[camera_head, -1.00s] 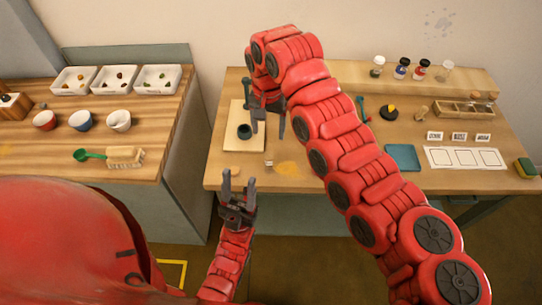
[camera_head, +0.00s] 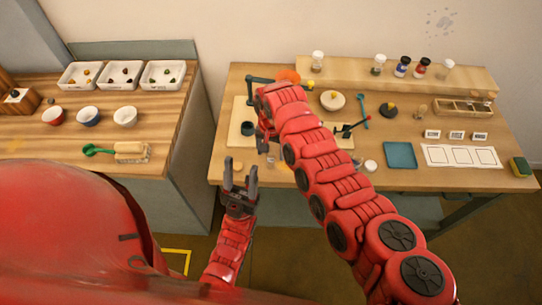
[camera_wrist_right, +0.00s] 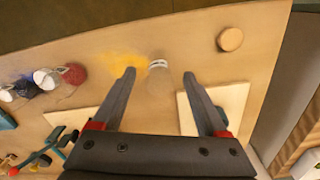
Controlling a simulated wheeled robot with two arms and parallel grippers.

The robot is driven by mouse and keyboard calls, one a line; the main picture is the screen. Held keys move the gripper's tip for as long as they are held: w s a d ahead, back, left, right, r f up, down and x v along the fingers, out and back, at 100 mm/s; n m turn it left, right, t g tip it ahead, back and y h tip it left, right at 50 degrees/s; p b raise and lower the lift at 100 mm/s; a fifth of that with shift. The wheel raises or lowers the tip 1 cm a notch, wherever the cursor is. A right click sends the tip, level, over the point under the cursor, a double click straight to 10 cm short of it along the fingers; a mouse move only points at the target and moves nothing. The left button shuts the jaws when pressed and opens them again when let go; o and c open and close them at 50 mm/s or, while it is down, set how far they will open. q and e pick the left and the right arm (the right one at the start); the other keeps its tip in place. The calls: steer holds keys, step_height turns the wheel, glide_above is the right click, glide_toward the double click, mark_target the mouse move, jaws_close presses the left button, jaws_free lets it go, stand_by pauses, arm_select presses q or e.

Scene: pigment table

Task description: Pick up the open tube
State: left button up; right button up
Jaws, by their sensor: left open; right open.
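A small clear tube with a pale rim, which looks like the open tube (camera_wrist_right: 158,78), is on the table between the fingers of my right gripper in the right wrist view. The fingers stand apart on either side of it and do not touch it. In the head view my right gripper (camera_head: 267,146) hangs over the front left of the right table, partly hidden by its own arm. The tube (camera_head: 272,159) is small and hard to make out there. My left gripper (camera_head: 240,187) is open and empty in front of the table edge.
A yellow pigment patch (camera_wrist_right: 120,65) lies beside the tube. A round brown disc (camera_wrist_right: 230,39) and a pale board (camera_wrist_right: 238,100) are nearby. Jars (camera_head: 402,67) stand on the back shelf (camera_head: 345,72). A teal square (camera_head: 400,155) lies farther right.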

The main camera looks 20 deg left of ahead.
steer(key=shift+f, duration=1.5)
jaws_close()
